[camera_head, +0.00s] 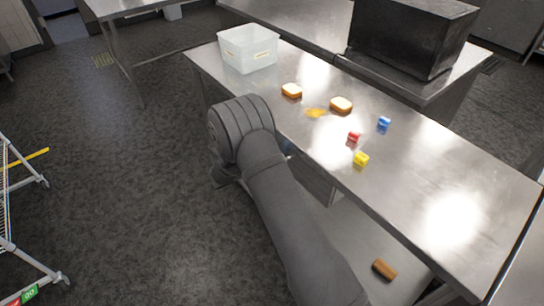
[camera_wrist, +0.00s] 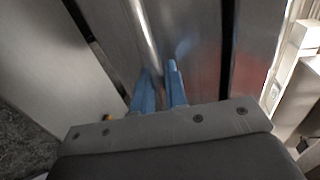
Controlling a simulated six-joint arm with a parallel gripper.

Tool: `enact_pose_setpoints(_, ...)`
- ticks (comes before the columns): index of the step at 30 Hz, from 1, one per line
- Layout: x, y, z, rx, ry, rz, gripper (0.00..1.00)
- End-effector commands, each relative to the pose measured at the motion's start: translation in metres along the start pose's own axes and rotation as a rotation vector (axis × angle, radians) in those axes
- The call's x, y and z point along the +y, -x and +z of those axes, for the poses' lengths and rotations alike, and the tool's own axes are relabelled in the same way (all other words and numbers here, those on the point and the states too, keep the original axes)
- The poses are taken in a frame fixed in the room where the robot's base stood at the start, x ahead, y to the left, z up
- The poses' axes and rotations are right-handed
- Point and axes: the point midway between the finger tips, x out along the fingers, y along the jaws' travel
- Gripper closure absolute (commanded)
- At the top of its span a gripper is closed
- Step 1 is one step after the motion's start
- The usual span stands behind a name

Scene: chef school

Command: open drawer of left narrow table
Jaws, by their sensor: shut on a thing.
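The steel narrow table (camera_head: 440,185) runs diagonally across the head view. Its metal drawer front (camera_wrist: 195,35) fills the upper middle of the wrist view, and a drawer-like panel (camera_head: 318,182) shows below the tabletop edge in the head view. My gripper (camera_wrist: 159,72) has its two blue fingers shut on the long bar handle (camera_wrist: 147,35) of the drawer. In the head view my arm hides the gripper and the handle. I cannot tell how far the drawer stands out.
On the tabletop are a clear bin (camera_head: 248,50), bread slices (camera_head: 341,105), an orange patch (camera_head: 315,113), and red (camera_head: 354,137), blue (camera_head: 384,124) and yellow (camera_head: 361,159) small items. A brown piece (camera_head: 384,270) lies lower down. A rack (camera_head: 25,215) stands left; floor between is clear.

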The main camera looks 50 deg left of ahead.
Motion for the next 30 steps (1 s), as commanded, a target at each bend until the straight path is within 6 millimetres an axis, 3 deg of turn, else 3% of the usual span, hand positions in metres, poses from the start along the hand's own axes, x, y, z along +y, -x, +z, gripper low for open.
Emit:
enact_pose_setpoints(5, 0.001, 0.004, 0.0, -0.001, 0.001, 0.0, 1.0)
enact_pose_setpoints(11, 0.006, 0.026, 0.001, -0.004, 0.002, 0.001, 1.0)
enact_pose_setpoints(17, 0.015, 0.071, 0.001, -0.006, 0.003, 0.0, 1.0)
enact_pose_setpoints(30, 0.04, 0.188, 0.0, -0.004, 0.002, 0.0, 1.0)
